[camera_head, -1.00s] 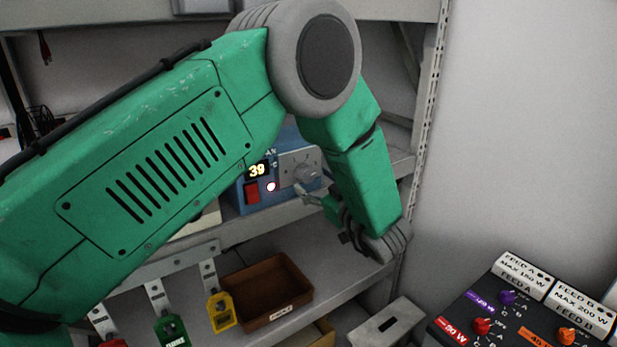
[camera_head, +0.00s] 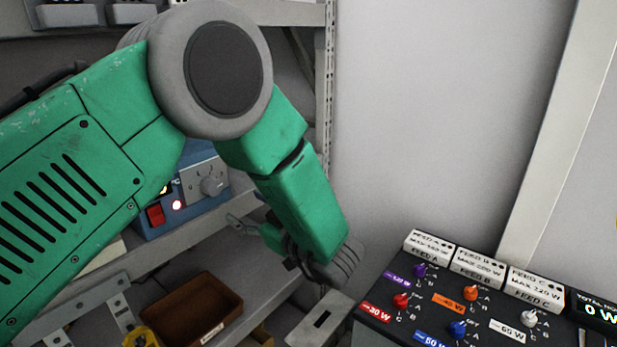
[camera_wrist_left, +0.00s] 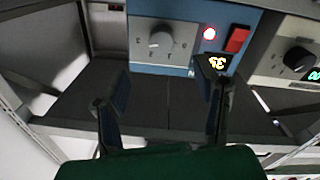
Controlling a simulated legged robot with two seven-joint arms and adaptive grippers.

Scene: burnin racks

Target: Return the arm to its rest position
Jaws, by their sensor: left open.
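My left arm, green with grey joints, crosses the left half of the head view. Its elbow is bent and its forearm slopes down to the right. My left gripper (camera_head: 240,222) is mostly hidden behind its wrist, with a fingertip showing in front of the shelf. In the left wrist view its two fingers (camera_wrist_left: 165,85) stand apart with nothing between them. A blue unit (camera_head: 185,207) with a grey dial, red switch and lit lamp sits on the shelf beyond the fingers, apart from them; it also shows in the left wrist view (camera_wrist_left: 180,70). My right gripper is not in view.
A brown tray (camera_head: 190,335) lies on the lower shelf below the arm. A feed panel (camera_head: 385,318) with coloured knobs stands at the lower right, near my wrist in the picture. A rack post (camera_head: 326,100) rises behind the forearm. Bare wall fills the upper right.

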